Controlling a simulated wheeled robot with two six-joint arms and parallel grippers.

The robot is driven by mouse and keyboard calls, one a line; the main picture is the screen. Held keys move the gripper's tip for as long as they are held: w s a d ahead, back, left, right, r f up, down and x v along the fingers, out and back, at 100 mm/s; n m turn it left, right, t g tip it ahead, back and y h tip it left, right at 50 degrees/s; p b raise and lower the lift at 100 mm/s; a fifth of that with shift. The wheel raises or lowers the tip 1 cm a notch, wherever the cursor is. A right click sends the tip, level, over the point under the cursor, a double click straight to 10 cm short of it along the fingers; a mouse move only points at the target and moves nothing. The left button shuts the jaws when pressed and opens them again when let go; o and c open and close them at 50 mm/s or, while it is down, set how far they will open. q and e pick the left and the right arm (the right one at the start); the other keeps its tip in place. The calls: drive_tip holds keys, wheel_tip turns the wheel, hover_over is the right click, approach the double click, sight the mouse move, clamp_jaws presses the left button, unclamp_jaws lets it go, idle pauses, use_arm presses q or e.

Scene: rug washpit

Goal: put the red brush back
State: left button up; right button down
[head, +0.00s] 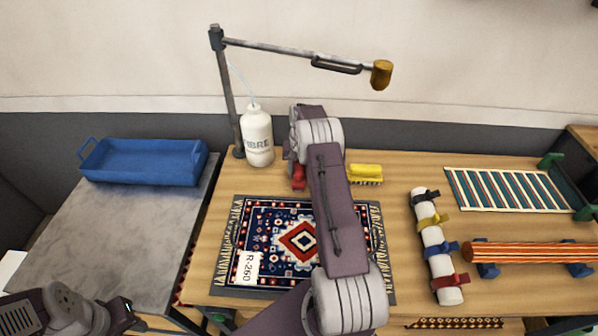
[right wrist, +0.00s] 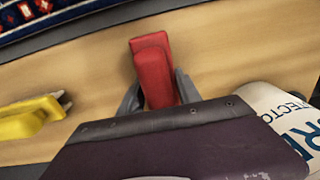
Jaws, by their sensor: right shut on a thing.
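The red brush (head: 298,177) is at the back of the wooden table, between the white bottle and the yellow brush, partly hidden by my right arm. My right gripper (right wrist: 160,95) is shut on the red brush (right wrist: 152,68), with one finger on each side of it in the right wrist view. The bristles are hidden, and I cannot tell if the brush touches the table. The yellow brush (head: 364,173) stands to its right; it also shows in the right wrist view (right wrist: 28,118). My left gripper (head: 122,312) is at the lower left, its fingers too unclear to judge.
A patterned rug (head: 262,225) with a tag lies in front. The white bottle (head: 257,137) stands close left, under a post with a swing arm (head: 290,50). A blue tray (head: 145,165) sits on the grey table. A strapped white roll (head: 436,245) and striped roll (head: 530,254) lie right.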

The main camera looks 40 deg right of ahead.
sight(298, 164)
drive_tip(key=c, duration=0.8)
unclamp_jaws()
drive_tip(key=shift+c, duration=0.2)
wheel_tip(298, 164, up, 8)
drive_tip(key=shift+f+b, duration=0.15)
drive_tip(key=shift+b, duration=0.15)
drive_tip(key=shift+a, duration=0.15)
drive_tip(key=s+a+r+n, duration=0.2)
drive_tip(key=s+a, duration=0.1)
drive_tip(key=a, duration=0.5)
drive_tip(key=s+a+r+n, duration=0.1)
drive_tip(key=s+a+n, duration=0.15)
drive_tip(key=a, duration=0.55)
drive_tip(key=s+a+n, duration=0.1)
drive_tip(key=s+a, duration=0.3)
drive_tip(key=s, duration=0.4)
drive_tip(key=s+a+f+n+t, duration=0.1)
drive_tip(key=s+a, duration=0.3)
drive_tip(key=s, duration=0.4)
drive_tip(key=shift+s+a+n, duration=0.2)
drive_tip(key=shift+n, duration=0.45)
